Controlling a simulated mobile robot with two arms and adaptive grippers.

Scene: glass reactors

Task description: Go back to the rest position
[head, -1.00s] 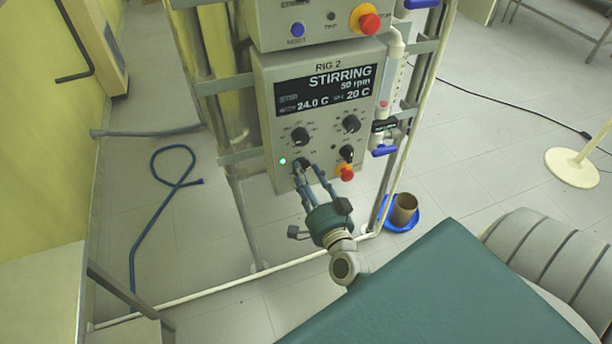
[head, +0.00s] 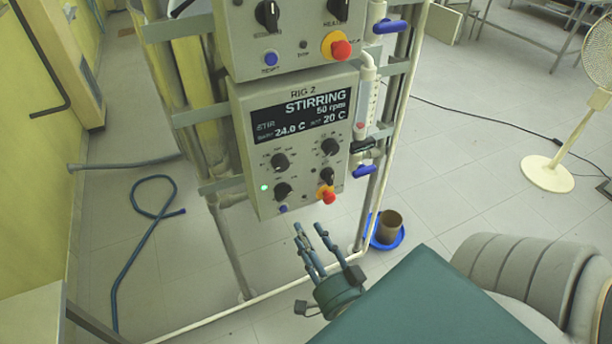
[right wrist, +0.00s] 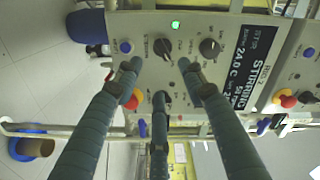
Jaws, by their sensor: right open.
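My right gripper (head: 310,232) is open and empty in the head view, below and in front of the RIG 2 control panel (head: 240,150). Its fingers point up toward the panel and stand apart from it. In the right wrist view the fingers (right wrist: 159,72) are spread with nothing between them, and the panel's knobs show beyond them. The display (head: 300,116) reads STIRRING, 50 rpm, 24.0 C and 20 C. My left gripper is not in view.
Metal frame posts and a white pipe (head: 395,130) stand beside the panel. A brown cup (head: 390,226) sits on a blue dish (head: 374,240) on the floor. A blue hose (head: 135,250) lies at left. A white fan (head: 548,172) stands at right. Open floor lies between.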

